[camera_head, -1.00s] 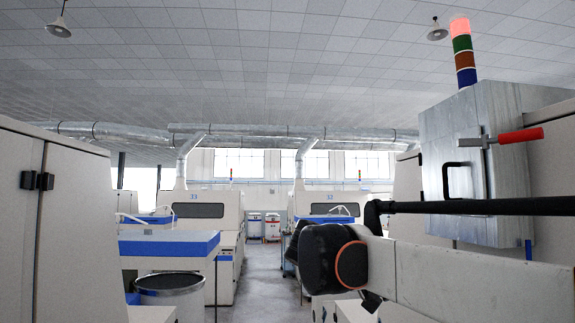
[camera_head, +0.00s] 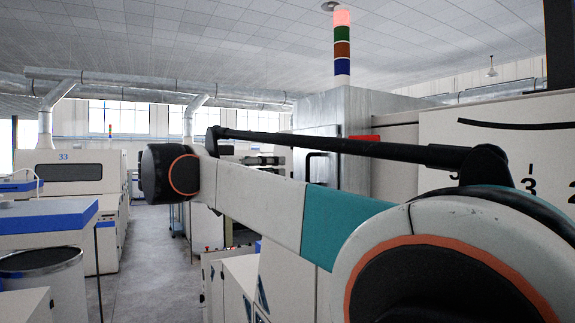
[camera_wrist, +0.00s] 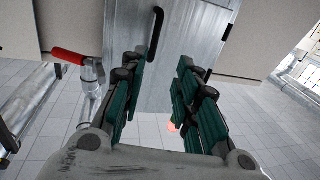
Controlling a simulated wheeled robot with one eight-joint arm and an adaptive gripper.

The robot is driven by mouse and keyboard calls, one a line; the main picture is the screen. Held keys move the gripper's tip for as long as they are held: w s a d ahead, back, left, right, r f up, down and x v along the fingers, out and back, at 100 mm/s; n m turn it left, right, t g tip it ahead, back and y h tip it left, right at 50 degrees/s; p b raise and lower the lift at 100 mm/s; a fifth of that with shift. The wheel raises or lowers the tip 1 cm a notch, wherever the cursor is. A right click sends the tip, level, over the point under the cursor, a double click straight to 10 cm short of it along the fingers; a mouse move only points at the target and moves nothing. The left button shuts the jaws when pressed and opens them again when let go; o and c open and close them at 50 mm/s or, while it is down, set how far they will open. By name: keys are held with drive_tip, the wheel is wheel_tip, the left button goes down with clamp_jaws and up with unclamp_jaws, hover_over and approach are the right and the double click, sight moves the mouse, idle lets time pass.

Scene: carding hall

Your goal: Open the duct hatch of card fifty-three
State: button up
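A grey metal box with a hatch door (camera_head: 312,143) stands at centre right in the head view, partly behind my arm. A black handle (camera_head: 309,165) is on it, and a bit of a red lever grip (camera_head: 366,138) shows above my arm. In the wrist view the metal hatch (camera_wrist: 190,25) fills the top middle, with its black handle (camera_wrist: 155,32) and a clamp with a red grip (camera_wrist: 68,57) to the left. My gripper (camera_wrist: 160,64) is open and empty, its two teal-padded fingers pointing toward the hatch near the black handle. No contact is visible.
A signal tower (camera_head: 342,45) with a red lit top rises above the box. A pale panel (camera_head: 490,130) with partly hidden digits is at right. The aisle floor (camera_head: 150,250) is clear.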

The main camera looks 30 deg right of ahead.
drive_tip(key=x, duration=0.3)
drive_tip(key=p+x, duration=0.1)
drive_tip(key=x, duration=0.3)
drive_tip(key=s+p+x, duration=0.1)
drive_tip(key=x, duration=0.3)
drive_tip(key=shift+d+r, duration=0.25)
drive_tip(key=shift+d, duration=0.15)
drive_tip(key=shift+w+f, duration=0.1)
drive_tip(key=shift+w, duration=0.15)
drive_tip(key=shift+s, duration=0.15)
drive_tip(key=shift+c, duration=0.9)
clamp_jaws()
